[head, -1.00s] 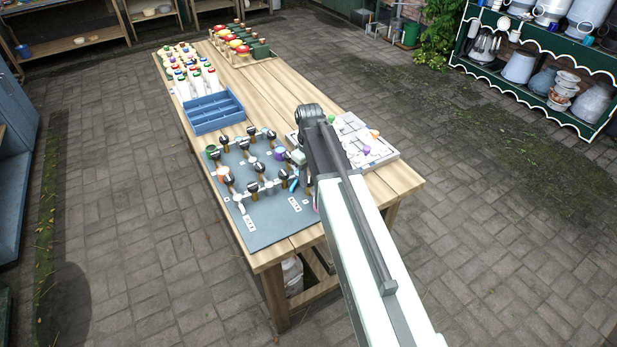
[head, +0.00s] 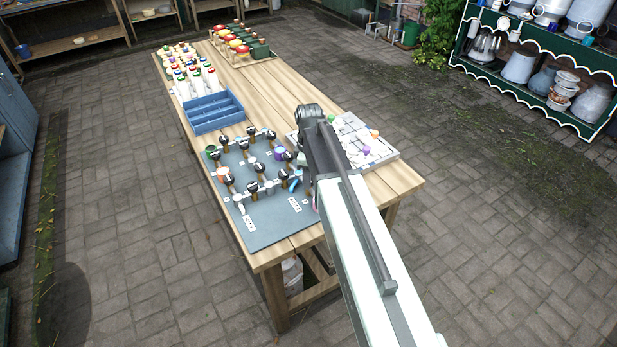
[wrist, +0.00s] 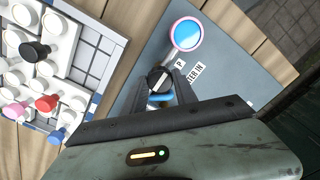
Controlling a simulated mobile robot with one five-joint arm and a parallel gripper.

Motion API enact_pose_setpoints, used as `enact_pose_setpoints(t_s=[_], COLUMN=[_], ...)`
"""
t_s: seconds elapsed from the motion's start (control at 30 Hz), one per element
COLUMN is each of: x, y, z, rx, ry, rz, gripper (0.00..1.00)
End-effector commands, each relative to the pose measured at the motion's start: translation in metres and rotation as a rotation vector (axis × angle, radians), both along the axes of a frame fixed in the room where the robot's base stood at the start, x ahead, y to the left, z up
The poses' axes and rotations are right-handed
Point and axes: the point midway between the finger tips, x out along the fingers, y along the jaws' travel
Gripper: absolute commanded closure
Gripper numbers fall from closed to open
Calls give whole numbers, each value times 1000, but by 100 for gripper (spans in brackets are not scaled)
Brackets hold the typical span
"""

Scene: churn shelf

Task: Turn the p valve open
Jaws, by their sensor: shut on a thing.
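The p valve (wrist: 159,80) shows in the wrist view as a round black cap with a pale stripe, beside a small white tag marked P (wrist: 179,64). A blue part, likely its handle (wrist: 160,99), lies just below the cap. My gripper (wrist: 159,92) is shut on the p valve, one dark finger on each side; the exact contact is partly hidden. In the head view my arm hides the gripper and most of that corner of the grey valve board (head: 262,225).
A blue disc with a pink rim (wrist: 187,34) stands close above the valve in the wrist view. A tray of white blocks and coloured knobs (wrist: 65,95) lies to the left. Several other black-capped valves (head: 252,187) crowd the board. A blue crate (head: 215,112) stands behind it.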

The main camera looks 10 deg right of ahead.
Motion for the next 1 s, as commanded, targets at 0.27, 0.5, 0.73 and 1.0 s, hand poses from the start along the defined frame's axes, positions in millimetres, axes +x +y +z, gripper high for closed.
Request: enact_pose_setpoints(t_s=[0.27, 0.5, 0.73, 1.0], x=[-2, -2, -1, -1], y=[0, 0, 0, 0], z=[0, 0, 0, 21], rx=[0, 0, 0, 0], ry=[6, 4, 2, 1], rz=[5, 4, 4, 4], gripper=[100, 44, 44, 44])
